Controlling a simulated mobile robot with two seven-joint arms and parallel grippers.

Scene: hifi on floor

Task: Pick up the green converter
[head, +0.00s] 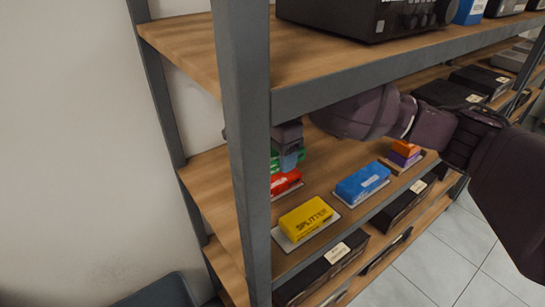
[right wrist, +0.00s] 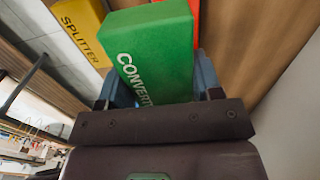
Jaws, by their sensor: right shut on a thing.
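The green converter (right wrist: 155,48) is a green box with white lettering, between the blue fingers of my right gripper (right wrist: 158,84) in the right wrist view. My right gripper is shut on it. In the head view the right gripper (head: 291,160) reaches in over the middle shelf, and green parts of the converter (head: 275,161) show around its fingers, partly hidden by them and the shelf post. The converter is behind the red box; I cannot tell whether it touches the shelf. My left gripper is not in view.
A red box (head: 284,182), a yellow splitter (head: 306,219), a blue box (head: 362,184) and an orange-and-purple stack (head: 402,155) stand on the middle shelf (head: 325,174). A grey post (head: 245,130) and the upper shelf's edge (head: 360,82) bound the opening. Black devices fill the lower shelf.

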